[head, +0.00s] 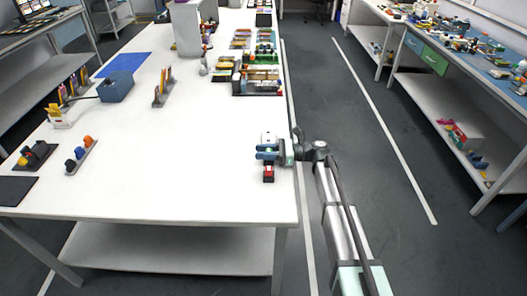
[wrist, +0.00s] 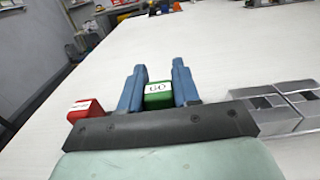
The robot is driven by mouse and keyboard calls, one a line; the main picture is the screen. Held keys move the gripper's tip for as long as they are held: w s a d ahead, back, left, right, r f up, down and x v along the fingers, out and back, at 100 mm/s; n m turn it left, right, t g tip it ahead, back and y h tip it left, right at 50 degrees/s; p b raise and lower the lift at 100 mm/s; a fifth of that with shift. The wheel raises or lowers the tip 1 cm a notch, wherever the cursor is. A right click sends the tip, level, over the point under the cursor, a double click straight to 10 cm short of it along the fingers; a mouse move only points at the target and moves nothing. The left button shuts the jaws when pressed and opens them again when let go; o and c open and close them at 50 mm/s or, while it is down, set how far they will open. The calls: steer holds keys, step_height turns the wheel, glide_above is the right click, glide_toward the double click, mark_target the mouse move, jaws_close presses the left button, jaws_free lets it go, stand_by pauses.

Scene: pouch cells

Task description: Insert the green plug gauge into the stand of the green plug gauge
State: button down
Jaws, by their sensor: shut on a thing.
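The green plug gauge (wrist: 158,96) is a green block with a white "GO" label. It sits between the two blue fingers of my gripper (wrist: 159,72) in the wrist view, and the fingers are shut on it. In the head view my gripper (head: 268,153) is low over the right edge of the white table, and the gauge's lower part is hidden. A red block (wrist: 86,109) with a white label is just left of the fingers; it also shows in the head view (head: 268,174). I cannot make out the green gauge's stand.
Grey metal blocks (wrist: 282,103) with square openings stand close to the right of my gripper in the wrist view. Racks of coloured parts (head: 256,75) lie farther up the table. A blue box (head: 116,88) stands on the left. The middle of the white table (head: 185,145) is clear.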

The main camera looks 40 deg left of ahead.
steer(key=shift+f, duration=0.45)
steer(key=c, duration=0.7)
jaws_free()
steer(key=shift+c, duration=0.2)
steer(key=shift+d, duration=0.1)
steer(key=v, duration=1.3)
steer(key=shift+w+d, duration=0.2)
steer(key=shift+w, duration=0.05)
